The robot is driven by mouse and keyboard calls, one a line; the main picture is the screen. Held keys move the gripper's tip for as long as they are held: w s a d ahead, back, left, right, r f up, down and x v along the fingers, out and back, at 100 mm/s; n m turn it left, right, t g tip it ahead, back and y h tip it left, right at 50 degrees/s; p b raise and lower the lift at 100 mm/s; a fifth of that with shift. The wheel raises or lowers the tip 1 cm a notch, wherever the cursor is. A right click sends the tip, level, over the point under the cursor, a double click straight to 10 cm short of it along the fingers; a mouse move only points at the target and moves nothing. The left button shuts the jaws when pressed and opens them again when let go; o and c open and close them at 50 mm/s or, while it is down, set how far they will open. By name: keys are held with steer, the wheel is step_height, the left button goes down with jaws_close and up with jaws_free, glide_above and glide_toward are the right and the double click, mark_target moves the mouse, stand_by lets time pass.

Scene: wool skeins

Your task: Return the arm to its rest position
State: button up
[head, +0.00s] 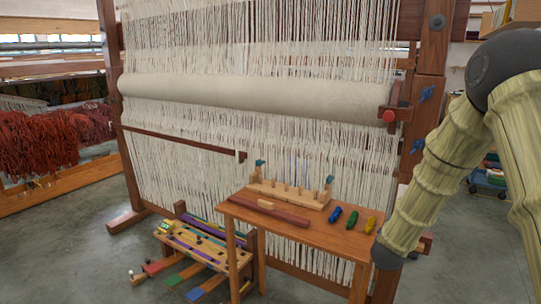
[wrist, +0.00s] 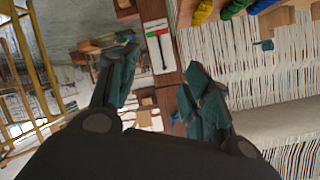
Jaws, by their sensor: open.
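My arm (head: 440,165) comes in from the right side of the head view and bends down past the right end of a small wooden table (head: 290,222). My gripper (wrist: 160,78) shows in the wrist view with its two teal-tipped fingers spread apart and nothing between them. The gripper itself cannot be made out in the head view. A blue skein (head: 335,214), a green skein (head: 351,219) and a yellow skein (head: 370,224) lie in a row on the table's right part. They also show at the top of the wrist view, clear of the fingers.
A large loom (head: 432,60) with pale hanging threads and a rolled cloth beam (head: 250,95) stands behind the table. A rack with pegs (head: 290,192) is on the table. A low bench (head: 200,245) is at its left. Red yarn (head: 50,140) hangs far left. Bare floor is at front left.

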steer(key=s+a+f+n+g+y+b, duration=0.1)
steer(key=s+a+f+n+g+y, duration=0.15)
steer(key=s+f, duration=0.65)
steer(key=s+a+f+n+g+y+b, duration=0.15)
steer(key=s+a+f, duration=0.35)
steer(key=f, duration=0.6)
steer(key=s+a+f+n+g+y+b, duration=0.1)
steer(key=s+a+f+n, duration=0.2)
steer(key=s+f, duration=0.7)
steer(key=s+a+f+n+g, duration=0.1)
steer(key=s+f, duration=0.3)
steer(key=s, duration=0.5)
steer(key=s+a+f+n+g+y+b, duration=0.1)
steer(key=s+a+f+n+g, duration=0.1)
steer(key=s, duration=0.8)
steer(key=s+a+f+n+g+y+b, duration=0.1)
steer(key=s+a+f+g, duration=0.2)
steer(key=s+f, duration=0.3)
steer(key=s, duration=0.3)
steer(key=shift+s+a+n+g, duration=0.2)
steer(key=shift+a+n+g, duration=0.1)
steer(key=shift+a+n, duration=0.1)
